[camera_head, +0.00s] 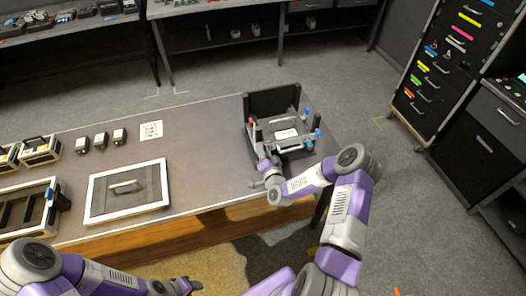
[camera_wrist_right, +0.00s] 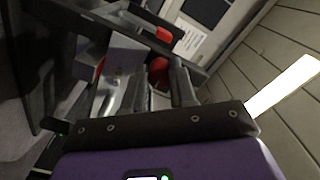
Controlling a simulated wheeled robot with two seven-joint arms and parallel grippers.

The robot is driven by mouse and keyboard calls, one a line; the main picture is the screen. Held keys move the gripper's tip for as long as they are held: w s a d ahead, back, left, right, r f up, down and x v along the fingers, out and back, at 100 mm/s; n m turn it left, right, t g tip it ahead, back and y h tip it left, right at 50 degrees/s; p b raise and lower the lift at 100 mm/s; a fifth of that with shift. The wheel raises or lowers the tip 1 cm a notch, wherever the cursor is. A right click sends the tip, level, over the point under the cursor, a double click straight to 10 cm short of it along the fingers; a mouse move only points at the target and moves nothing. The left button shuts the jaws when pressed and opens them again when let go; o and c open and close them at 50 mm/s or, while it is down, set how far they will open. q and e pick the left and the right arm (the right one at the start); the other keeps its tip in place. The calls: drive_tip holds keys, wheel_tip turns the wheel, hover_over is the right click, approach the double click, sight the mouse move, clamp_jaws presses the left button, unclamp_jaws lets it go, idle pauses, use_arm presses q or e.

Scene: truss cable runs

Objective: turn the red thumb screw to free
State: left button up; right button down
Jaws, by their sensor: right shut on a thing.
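The dark truss fixture (camera_head: 270,103) stands near the right end of the table. A red knob (camera_head: 250,121) shows on its left side in the head view. My right gripper (camera_head: 266,163) is at the fixture's near left corner. In the right wrist view the right gripper (camera_wrist_right: 152,90) is shut, with a red thumb screw (camera_wrist_right: 158,69) between its fingers, partly hidden by them. Another red part (camera_wrist_right: 163,35) shows just beyond. My left gripper (camera_head: 186,286) is low at the bottom edge, away from the fixture; its jaws are too small to read.
Blue knobs (camera_head: 318,133) stick out on the fixture's right side. A white-framed tray (camera_head: 97,202) with a grey handle lies left on the table. The table between tray and fixture is clear.

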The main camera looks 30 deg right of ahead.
idle(0.5)
drive_tip(key=c, duration=0.9)
unclamp_jaws()
drive_tip(key=shift+s, duration=0.1)
drive_tip(key=v, duration=0.7)
drive_tip(key=shift+s, duration=0.2)
drive_tip(key=shift+a, duration=0.1)
